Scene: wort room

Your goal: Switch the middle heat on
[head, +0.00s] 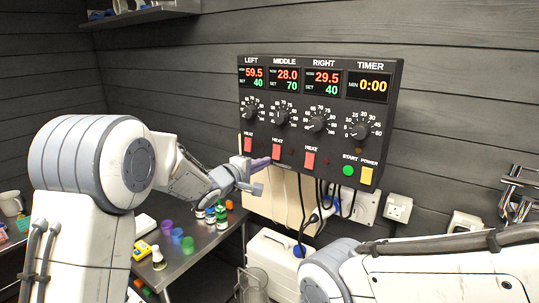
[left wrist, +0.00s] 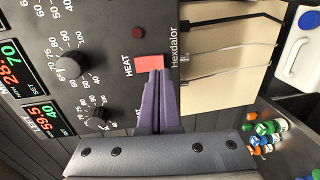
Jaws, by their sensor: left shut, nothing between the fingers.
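The dark control box (head: 317,95) hangs on the wall, with red heat switches under the left, middle and right knobs. The middle heat switch (head: 277,151) is under the middle knob (head: 281,115); its display reads 28.0 now, 70 set. My left gripper (head: 266,161) is shut and empty, its purple fingertips just below that switch. In the left wrist view the fingertips (left wrist: 157,76) overlap the edge of the middle heat switch (left wrist: 149,62); I cannot tell whether they touch it. The round lamp beside it (left wrist: 138,33) looks dark. My right gripper is out of view.
The left heat switch (head: 248,144) and right heat switch (head: 310,159) flank the middle one. Cables hang below. Several bottles and coloured cups stand on the metal table (head: 205,245).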

